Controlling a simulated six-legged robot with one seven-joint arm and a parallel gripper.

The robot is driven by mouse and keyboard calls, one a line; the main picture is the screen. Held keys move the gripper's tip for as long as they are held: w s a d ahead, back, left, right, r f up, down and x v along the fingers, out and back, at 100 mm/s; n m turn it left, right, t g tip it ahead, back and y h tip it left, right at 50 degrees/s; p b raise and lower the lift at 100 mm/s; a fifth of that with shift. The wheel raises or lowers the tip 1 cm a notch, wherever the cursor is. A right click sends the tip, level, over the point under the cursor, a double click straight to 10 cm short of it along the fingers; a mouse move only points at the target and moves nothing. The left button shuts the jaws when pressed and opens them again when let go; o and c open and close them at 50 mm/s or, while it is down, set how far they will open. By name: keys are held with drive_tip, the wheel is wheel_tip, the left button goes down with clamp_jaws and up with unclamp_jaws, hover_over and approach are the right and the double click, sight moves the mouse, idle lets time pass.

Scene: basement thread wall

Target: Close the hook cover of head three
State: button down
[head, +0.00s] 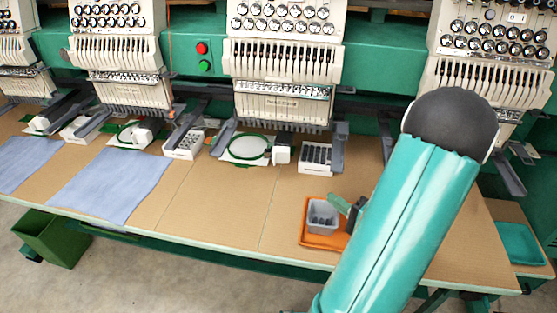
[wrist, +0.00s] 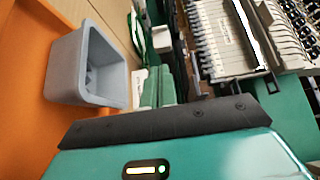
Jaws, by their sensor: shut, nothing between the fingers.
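Several embroidery heads line the green machine; the third from the left (head: 285,70) stands near the middle of the head view and another (head: 490,60) at right. I cannot read which is numbered three. Below the middle head, a round green hoop (head: 249,147) with white fabric lies by the machine arm. No hook cover can be made out for certain, open or shut. My gripper (head: 345,205) is low over the table, beside the grey cup and apart from the heads. In the wrist view my gripper's green fingers (wrist: 157,85) are together, with nothing seen between them.
A grey cup (wrist: 88,68) with dark small items stands in an orange tray (head: 310,235) beside my gripper. White boxes (head: 316,158) stand near the heads. The brown table (head: 220,200) is clear in front of the middle head.

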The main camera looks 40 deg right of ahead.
sight(274, 161)
drive_tip(key=shift+w+a, duration=0.1)
drive_tip(key=shift+w, duration=0.3)
drive_tip(key=w, duration=1.9)
drive_tip(key=shift+a, duration=0.25)
drive_tip(key=shift+w, duration=0.1)
drive_tip(key=shift+w+a, duration=0.55)
drive_tip(key=shift+w, duration=0.25)
drive_tip(key=shift+w+a, duration=0.1)
